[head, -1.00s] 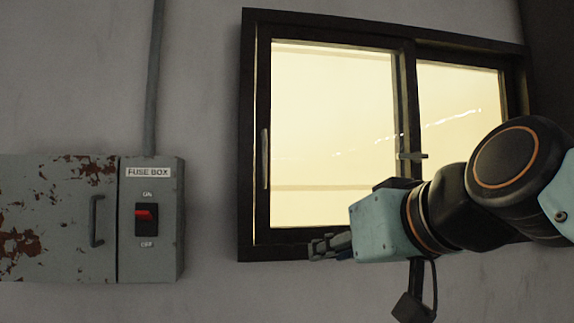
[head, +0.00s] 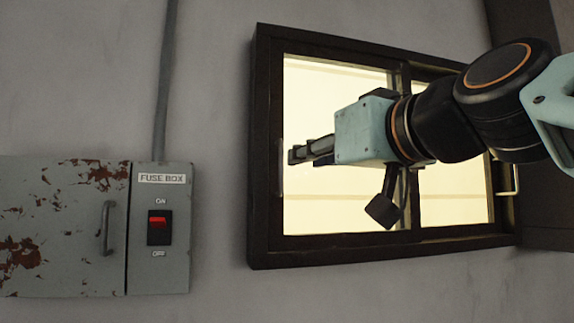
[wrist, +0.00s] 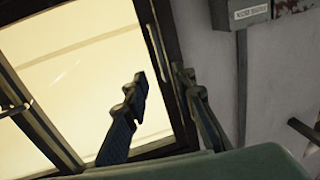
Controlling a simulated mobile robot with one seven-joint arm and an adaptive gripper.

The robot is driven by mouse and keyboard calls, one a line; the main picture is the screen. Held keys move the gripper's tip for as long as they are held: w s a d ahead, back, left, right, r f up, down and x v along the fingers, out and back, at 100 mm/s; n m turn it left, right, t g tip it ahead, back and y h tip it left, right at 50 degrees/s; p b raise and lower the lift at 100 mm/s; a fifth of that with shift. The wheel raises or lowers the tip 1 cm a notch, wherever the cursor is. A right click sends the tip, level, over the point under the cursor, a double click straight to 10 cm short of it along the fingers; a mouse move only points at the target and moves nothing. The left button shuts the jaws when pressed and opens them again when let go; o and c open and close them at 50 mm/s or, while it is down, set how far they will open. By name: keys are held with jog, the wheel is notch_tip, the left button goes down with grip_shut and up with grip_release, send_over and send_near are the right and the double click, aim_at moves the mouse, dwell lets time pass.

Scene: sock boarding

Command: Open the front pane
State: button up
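The window's left pane (head: 330,205), which looks like the front one, is pale yellow glass in a dark frame. A slim upright pull handle (head: 281,168) is on its left stile. My gripper (head: 297,153) is in front of this pane, its tips close to the handle. In the wrist view my gripper (wrist: 161,77) has its fingers spread, with the pane's dark stile (wrist: 154,62) behind the gap. I cannot tell whether the fingers touch the handle. The right pane (head: 452,205) is partly hidden behind my arm, and its pale handle (head: 508,180) shows at the right.
A grey, rusty fuse box (head: 60,235) with a red switch (head: 158,223) is on the wall left of the window. A conduit (head: 165,80) runs up from it. Bare wall lies between the fuse box and the window frame (head: 262,140).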

aim_at(282, 165)
jog(key=p+x, duration=0.1)
jog(key=x, duration=0.8)
jog(key=shift+w+a+p, duration=0.15)
jog(key=shift+w+p, duration=0.1)
jog(key=shift+p, duration=0.1)
grip_shut()
